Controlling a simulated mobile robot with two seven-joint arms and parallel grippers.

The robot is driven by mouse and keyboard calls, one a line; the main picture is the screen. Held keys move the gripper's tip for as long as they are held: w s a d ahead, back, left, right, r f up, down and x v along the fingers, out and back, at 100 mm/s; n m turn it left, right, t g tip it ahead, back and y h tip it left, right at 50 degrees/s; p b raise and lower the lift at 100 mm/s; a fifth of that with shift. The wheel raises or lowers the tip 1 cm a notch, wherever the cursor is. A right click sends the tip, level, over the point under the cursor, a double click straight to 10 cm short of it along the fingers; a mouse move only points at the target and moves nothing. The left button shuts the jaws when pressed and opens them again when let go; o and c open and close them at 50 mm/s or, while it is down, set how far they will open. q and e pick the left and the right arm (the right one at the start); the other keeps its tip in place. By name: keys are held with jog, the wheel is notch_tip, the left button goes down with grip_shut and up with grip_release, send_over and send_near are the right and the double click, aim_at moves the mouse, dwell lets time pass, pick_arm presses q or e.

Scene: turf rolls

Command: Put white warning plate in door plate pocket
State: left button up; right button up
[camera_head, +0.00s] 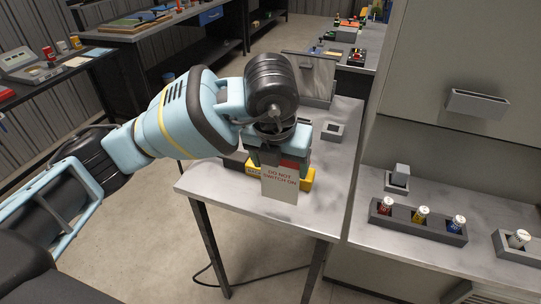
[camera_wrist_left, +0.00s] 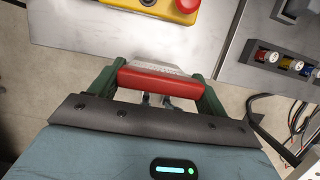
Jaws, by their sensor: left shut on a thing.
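The white warning plate (camera_head: 280,190) reads "DO NOT SWITCH ON" and hangs upright below my left gripper (camera_head: 284,158) in the head view. The gripper is shut on the plate's red upper part. In the left wrist view the red grip bar (camera_wrist_left: 160,82) lies between the green fingers of my left gripper (camera_wrist_left: 158,88); the white plate is mostly hidden behind it. The door plate pocket (camera_head: 477,104), a grey open-topped holder, is on the cabinet door at the right. It is well apart from the plate and looks empty. My right gripper is in neither view.
A yellow control box (camera_head: 307,178) is partly hidden behind the plate; it also shows with a red button in the left wrist view (camera_wrist_left: 155,10). A grey holder (camera_head: 418,220) carries several coloured plugs on the right bench. Open space separates the plate from the door.

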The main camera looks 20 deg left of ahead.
pick_arm(q)
jog(key=w+a, duration=0.2)
jog(key=w, duration=0.1)
jog(key=w+a, duration=0.1)
jog(key=w, duration=0.1)
jog(key=shift+f, duration=0.2)
jog(key=shift+w+a, duration=0.1)
jog(key=shift+s+a+x, duration=0.1)
jog(key=shift+x, duration=0.8)
jog(key=shift+s+a+x, duration=0.15)
jog(key=shift+x, duration=0.75)
jog(key=shift+f, duration=0.25)
jog(key=o, duration=1)
jog(key=shift+r, duration=0.1)
jog(key=p+v, duration=0.1)
jog(key=v, duration=1.1)
